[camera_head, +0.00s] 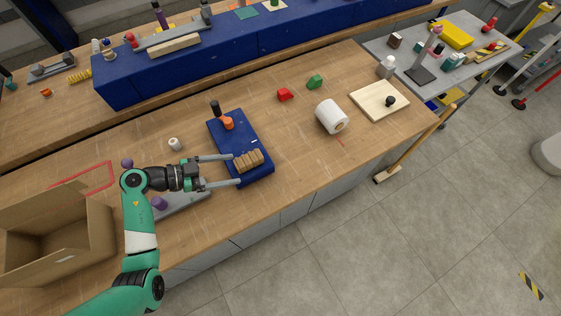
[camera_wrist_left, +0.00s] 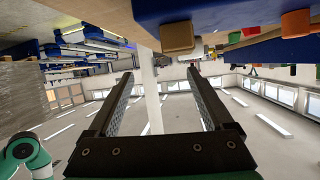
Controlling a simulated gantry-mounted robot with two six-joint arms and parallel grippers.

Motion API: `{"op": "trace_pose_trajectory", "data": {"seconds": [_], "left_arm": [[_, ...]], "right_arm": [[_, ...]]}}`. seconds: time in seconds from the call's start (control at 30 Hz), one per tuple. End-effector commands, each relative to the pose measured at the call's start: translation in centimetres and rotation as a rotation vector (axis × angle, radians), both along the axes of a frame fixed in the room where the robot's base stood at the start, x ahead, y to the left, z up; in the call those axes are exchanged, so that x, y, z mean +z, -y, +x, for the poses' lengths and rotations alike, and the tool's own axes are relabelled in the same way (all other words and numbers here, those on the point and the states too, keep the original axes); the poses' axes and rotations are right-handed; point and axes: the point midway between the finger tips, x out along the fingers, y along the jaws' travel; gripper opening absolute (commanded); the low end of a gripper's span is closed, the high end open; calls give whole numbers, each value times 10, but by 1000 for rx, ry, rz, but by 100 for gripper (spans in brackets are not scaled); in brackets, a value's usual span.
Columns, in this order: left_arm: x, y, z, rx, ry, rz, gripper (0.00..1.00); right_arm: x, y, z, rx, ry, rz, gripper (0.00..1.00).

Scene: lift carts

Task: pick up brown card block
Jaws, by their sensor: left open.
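The brown card block (camera_head: 248,160) lies on the near end of the blue board (camera_head: 225,142) in the head view, with a ridged upper face. In the wrist view it shows as a tan block (camera_wrist_left: 177,38) at the top, by the blue board's edge. My left gripper (camera_head: 236,169) comes in from the left with its two fingers spread wide. Its fingertips reach over the board's left side, close to the block. In the wrist view the left gripper (camera_wrist_left: 160,72) has nothing between its fingers. My right gripper is in neither view.
A grey plate (camera_head: 183,202) lies under my left arm, and an open cardboard box (camera_head: 100,235) is at left.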

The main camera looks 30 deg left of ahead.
Motion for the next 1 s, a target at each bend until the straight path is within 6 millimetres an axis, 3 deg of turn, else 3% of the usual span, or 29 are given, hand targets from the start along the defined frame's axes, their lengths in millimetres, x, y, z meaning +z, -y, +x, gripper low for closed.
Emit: {"op": "trace_pose_trajectory", "data": {"seconds": [0.13, 0.33, 0.47, 0.7, 1.0], "left_arm": [[-10, -29, -27, 115, -36, -45, 85], [-10, -42, -33, 151, -35, -48, 85], [-18, -35, -22, 146, -34, -46, 85], [-34, -15, 14, 144, -33, -46, 85], [-39, -7, 29, 146, -31, -44, 85]], "right_arm": [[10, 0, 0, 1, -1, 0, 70], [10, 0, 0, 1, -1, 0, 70], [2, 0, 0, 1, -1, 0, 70], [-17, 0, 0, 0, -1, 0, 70], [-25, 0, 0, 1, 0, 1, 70]]}}
